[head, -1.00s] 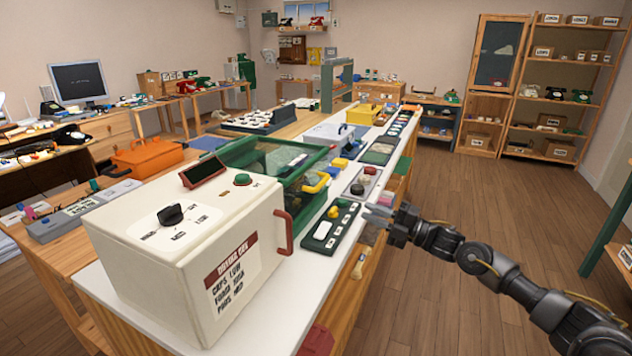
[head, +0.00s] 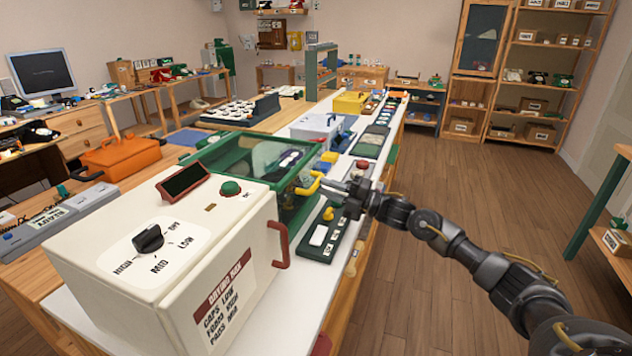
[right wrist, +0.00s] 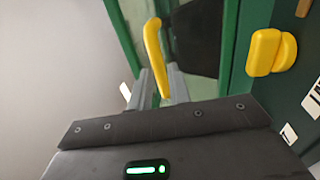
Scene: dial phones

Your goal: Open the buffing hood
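The buffing hood is the green-framed box with a clear lid (head: 267,160) on the white bench top, behind the cream drying box. Its lid looks down. A yellow handle (head: 308,186) sticks out at its right front side; the handle also shows in the right wrist view (right wrist: 154,45). My right gripper (head: 332,182) is at this handle, reaching in from the right. In the right wrist view its two grey fingers (right wrist: 160,88) stand close on either side of the handle's lower end. I cannot tell whether they press on it. My left gripper is out of view.
The cream drying box (head: 165,250) with a dial and red handle stands in front of the hood. A dark green tray (head: 322,238) lies right of it, below my right arm. A yellow knob (right wrist: 268,52) sits beside the handle. The floor at right is open.

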